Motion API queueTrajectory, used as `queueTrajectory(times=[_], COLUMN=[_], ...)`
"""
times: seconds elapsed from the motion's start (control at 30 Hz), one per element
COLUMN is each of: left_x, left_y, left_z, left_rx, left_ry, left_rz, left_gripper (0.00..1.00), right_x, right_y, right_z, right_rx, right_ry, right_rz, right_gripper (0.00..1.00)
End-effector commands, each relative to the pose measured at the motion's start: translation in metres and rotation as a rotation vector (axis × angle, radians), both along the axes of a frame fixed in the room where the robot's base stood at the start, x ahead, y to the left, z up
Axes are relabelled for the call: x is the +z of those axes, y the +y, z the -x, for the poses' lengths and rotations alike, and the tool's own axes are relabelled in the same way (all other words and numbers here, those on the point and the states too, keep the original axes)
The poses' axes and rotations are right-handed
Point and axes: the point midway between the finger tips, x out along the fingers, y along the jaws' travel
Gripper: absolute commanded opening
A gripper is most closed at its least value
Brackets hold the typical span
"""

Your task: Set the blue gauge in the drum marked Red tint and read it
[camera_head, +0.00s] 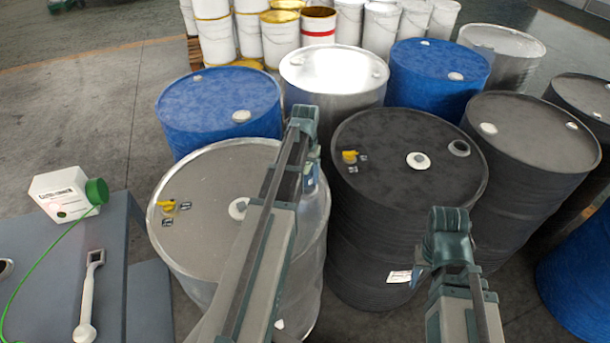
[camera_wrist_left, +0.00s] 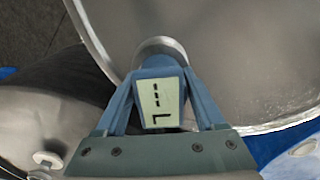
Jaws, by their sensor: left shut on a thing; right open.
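In the left wrist view my left gripper (camera_wrist_left: 162,105) is shut on the blue gauge (camera_wrist_left: 143,82). The gauge's pale display shows dashes and an L-like mark. A round grey part shows just beyond the gauge; I cannot tell whether it belongs to the gauge. Behind is a drum top with a shiny rim (camera_wrist_left: 97,45). My right gripper is not visible there. I can read no "Red tint" marking; the label (camera_head: 399,276) on the black drum (camera_head: 385,135) is too small.
Blue drums (camera_head: 215,95) (camera_head: 440,60), a shiny drum (camera_head: 330,68) and a dark grey drum (camera_head: 530,130) stand close around. A grey table (camera_head: 60,270) at left holds a white bottle (camera_head: 65,192) and a white tool (camera_head: 88,295). Open floor (camera_head: 90,110) lies beyond it.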

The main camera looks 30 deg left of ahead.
Motion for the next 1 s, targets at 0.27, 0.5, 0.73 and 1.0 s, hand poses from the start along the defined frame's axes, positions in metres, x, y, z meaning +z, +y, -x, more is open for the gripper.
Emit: queueTrajectory(times=[0.27, 0.5, 0.73, 1.0], left_x=[-0.007, -0.006, -0.004, 0.014], left_y=[0.000, 0.000, 0.000, 0.000], left_z=[0.000, 0.000, 0.000, 0.000], left_rx=[0.000, 0.000, 0.000, 0.000], left_ry=[0.000, 0.000, 0.000, 0.000], left_rz=[0.000, 0.000, 0.000, 0.000], left_gripper=[0.73, 1.00, 1.00, 1.00], right_x=[-0.007, -0.006, -0.004, 0.014], right_y=[0.000, 0.000, 0.000, 0.000], right_z=[0.000, 0.000, 0.000, 0.000], right_rx=[0.000, 0.000, 0.000, 0.000], right_ry=[0.000, 0.000, 0.000, 0.000], right_rz=[0.000, 0.000, 0.000, 0.000], right_gripper=[0.50, 0.50, 0.50, 0.50])
